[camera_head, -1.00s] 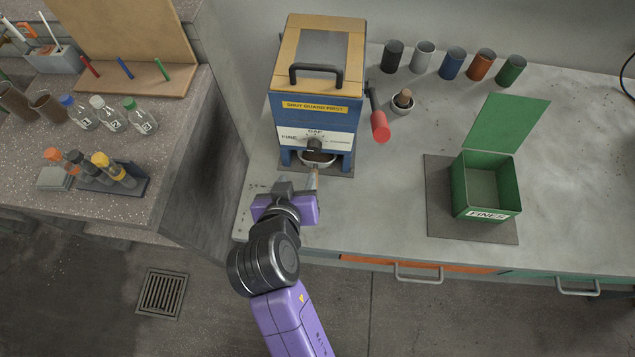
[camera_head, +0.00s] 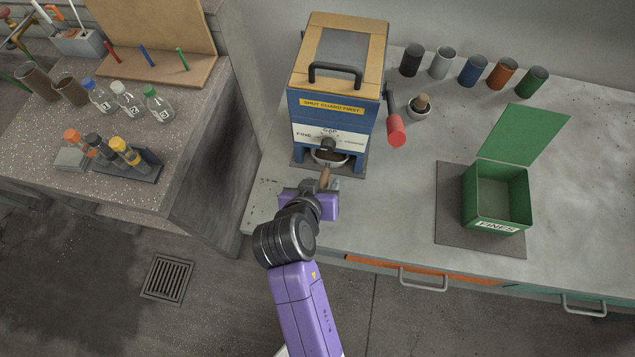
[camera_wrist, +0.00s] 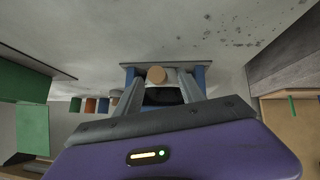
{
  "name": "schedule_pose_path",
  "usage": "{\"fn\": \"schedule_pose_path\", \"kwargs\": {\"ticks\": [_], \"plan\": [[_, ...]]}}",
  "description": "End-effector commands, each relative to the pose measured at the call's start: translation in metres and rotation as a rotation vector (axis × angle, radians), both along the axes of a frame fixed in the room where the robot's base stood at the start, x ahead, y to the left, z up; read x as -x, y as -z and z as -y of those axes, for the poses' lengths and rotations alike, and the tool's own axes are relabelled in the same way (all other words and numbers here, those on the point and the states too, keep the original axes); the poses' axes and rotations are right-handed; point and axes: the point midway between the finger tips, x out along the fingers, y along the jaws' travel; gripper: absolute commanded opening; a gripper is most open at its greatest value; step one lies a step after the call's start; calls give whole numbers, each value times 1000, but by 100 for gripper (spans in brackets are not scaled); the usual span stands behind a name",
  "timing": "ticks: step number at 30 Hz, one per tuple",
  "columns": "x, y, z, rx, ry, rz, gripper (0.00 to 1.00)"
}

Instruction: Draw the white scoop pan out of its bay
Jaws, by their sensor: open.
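The white scoop pan (camera_head: 330,158) sits in the low bay at the front of a blue and wood-topped mill (camera_head: 336,95). Only its pale rim and its brown wooden handle (camera_head: 325,177) show, with the handle pointing out toward me. My gripper (camera_head: 327,184) is open at the handle's outer end. In the wrist view, the handle's round end (camera_wrist: 156,75) appears between the two grey fingers (camera_wrist: 160,90), with gaps on both sides. I cannot tell how far the fingers reach along it. Most of the pan is hidden inside the bay.
A red-ended crank (camera_head: 396,130) juts from the mill's right side, near a small bowl (camera_head: 419,108). An open green box (camera_head: 498,226) marked FINES stands on a dark mat to the right. Several coloured cups line the back. The bench between mill and box is clear.

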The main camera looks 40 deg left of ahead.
Motion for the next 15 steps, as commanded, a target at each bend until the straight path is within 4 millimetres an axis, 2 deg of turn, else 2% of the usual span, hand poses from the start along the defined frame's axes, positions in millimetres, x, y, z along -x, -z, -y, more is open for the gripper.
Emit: {"fn": "schedule_pose_path", "kwargs": {"ticks": [6, 15], "plan": [[-16, 17, -7, 1, 0, -1, 47], [-21, 22, -9, -1, 0, -2, 47]]}}
